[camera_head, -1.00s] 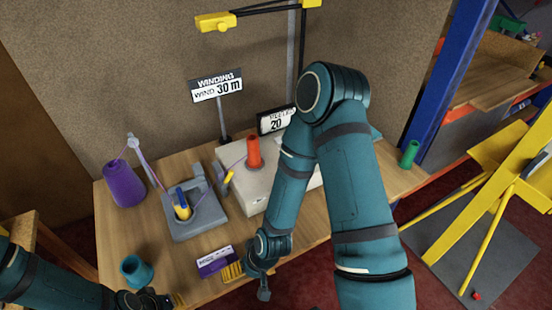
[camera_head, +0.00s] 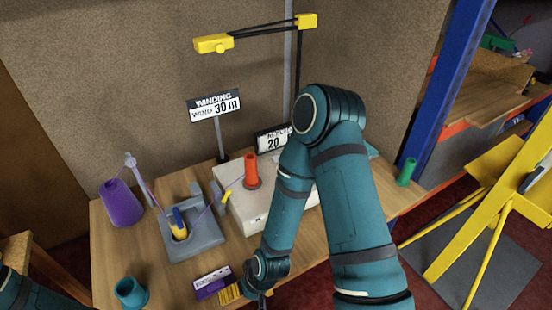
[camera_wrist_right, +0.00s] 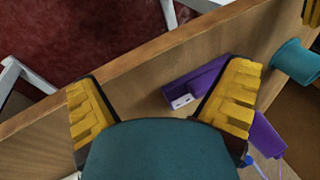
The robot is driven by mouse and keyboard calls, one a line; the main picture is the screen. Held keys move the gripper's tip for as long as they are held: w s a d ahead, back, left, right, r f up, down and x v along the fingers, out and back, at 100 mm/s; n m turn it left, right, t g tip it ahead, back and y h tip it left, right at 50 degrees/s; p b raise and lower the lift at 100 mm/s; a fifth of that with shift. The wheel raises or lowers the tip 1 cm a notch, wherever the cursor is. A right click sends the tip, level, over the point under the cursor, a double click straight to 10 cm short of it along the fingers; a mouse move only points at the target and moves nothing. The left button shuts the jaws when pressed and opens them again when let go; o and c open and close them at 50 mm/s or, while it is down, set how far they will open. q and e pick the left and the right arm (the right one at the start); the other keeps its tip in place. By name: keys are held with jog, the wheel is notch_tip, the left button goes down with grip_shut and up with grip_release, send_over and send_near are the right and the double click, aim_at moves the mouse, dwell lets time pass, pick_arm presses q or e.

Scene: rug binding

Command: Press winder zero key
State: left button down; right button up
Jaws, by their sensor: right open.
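A grey winder-like fixture (camera_head: 192,240) with a blue and yellow piece in it stands on the table. Beside it is a white box (camera_head: 247,208) carrying an orange-red cone (camera_head: 251,171). I cannot make out which key is the zero key. My right gripper (camera_head: 232,293) is low at the table's front, beside a purple block (camera_head: 212,283) with a white label. In the right wrist view the gripper (camera_wrist_right: 160,80) is open and empty, with the purple block (camera_wrist_right: 195,85) beyond and partly behind one finger. My left gripper is out of view.
A green tube (camera_head: 406,172) stands at the right end. A winding sign (camera_head: 215,106) and a meter sign (camera_head: 272,140) rise behind. My right arm hides part of the white box.

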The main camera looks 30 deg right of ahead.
grip_shut()
dwell(1.3)
